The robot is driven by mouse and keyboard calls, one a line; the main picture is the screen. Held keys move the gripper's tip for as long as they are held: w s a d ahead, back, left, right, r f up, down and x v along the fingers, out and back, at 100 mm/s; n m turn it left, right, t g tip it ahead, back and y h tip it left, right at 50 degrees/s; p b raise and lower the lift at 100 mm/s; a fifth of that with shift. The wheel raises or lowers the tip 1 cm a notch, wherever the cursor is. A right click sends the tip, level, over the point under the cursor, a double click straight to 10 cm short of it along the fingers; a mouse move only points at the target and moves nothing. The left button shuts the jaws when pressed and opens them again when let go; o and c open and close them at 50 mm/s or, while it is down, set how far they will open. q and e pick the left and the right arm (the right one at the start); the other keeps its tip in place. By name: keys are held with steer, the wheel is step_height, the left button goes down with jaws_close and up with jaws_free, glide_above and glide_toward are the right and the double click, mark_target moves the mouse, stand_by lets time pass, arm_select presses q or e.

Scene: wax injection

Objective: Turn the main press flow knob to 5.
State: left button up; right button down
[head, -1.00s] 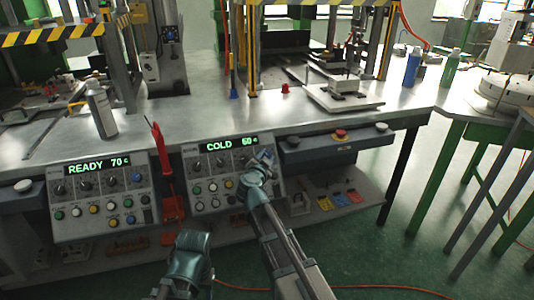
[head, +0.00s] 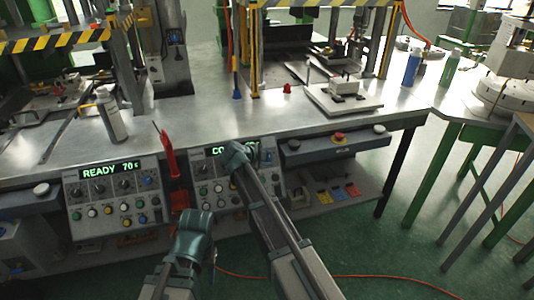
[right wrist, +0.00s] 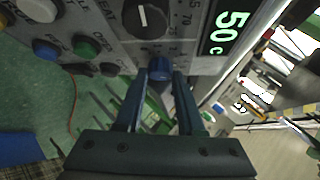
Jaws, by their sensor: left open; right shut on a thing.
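In the right wrist view, that panel's display (right wrist: 230,33) reads 50 c. A small blue knob (right wrist: 160,68) is between the fingertips of my right gripper (right wrist: 160,76), which is shut on it. The knob's pointer and scale are hidden or too small to read. A black dial (right wrist: 150,18) with a white pointer is beside it. My left gripper (head: 193,226) is low in front of the bench, open, apart from the panels; its fingers are hard to see.
The left panel (head: 112,195) reads READY 70. A red-handled tool (head: 168,155) stands between the panels. A bottle (head: 110,115) stands on the bench. A black box (head: 335,145) with a red button is right of the right panel. Open floor lies right of my arms.

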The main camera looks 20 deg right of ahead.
steer(key=shift+r+m+g+y+p, duration=0.1)
steer(key=shift+m+g+y+p, duration=0.3)
steer(key=shift+m+p, duration=0.45)
steer(key=c, duration=0.5)
jaws_free()
steer(key=shift+p+v, duration=4.55)
steer(key=shift+v, duration=2.3)
steer(key=shift+w+a, duration=0.1)
steer(key=shift+w, duration=0.1)
